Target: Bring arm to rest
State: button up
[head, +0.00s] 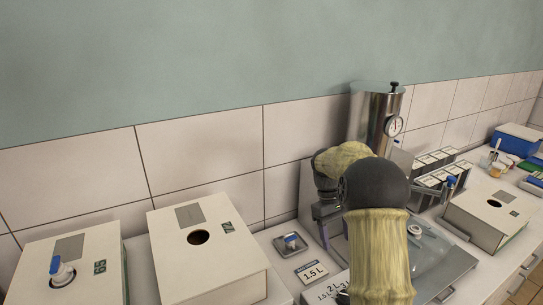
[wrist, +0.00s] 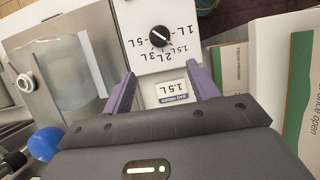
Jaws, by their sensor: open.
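My gripper (wrist: 160,73) has two purple fingers spread apart with nothing between them in the wrist view. Beyond the fingertips is a white dial plate (wrist: 178,60) marked 1L to 5L, with a black knob (wrist: 160,36). A card reading 1.5 L (wrist: 173,92) shows between the fingers. In the head view my gripper (head: 327,228) points down over the bench, partly hidden behind my arm. The dial plate (head: 327,291) shows below it, partly covered by my arm, with the 1.5 L card (head: 311,272) to its left.
White boxes stand at left (head: 205,250) and right (head: 490,218). A steel tank with gauge (head: 373,119) stands at the wall behind my arm. A small switch plate (head: 290,244) lies left of my gripper. A blue knob (wrist: 45,143) is close by in the wrist view. The space above the bench is clear at left.

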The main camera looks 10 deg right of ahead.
jog(key=s+a+f+m+t, duration=0.1)
jog(key=s+a, duration=0.4)
jog(key=s, duration=0.5)
jog(key=s+a+f+m+t+y, duration=0.1)
jog(key=s+a+m+t, duration=0.2)
jog(key=s, duration=0.7)
jog(key=a+t, duration=0.2)
jog(key=shift+a+f+t+y, duration=0.3)
jog(key=shift+a+t, duration=0.05)
jog(key=shift+t, duration=0.05)
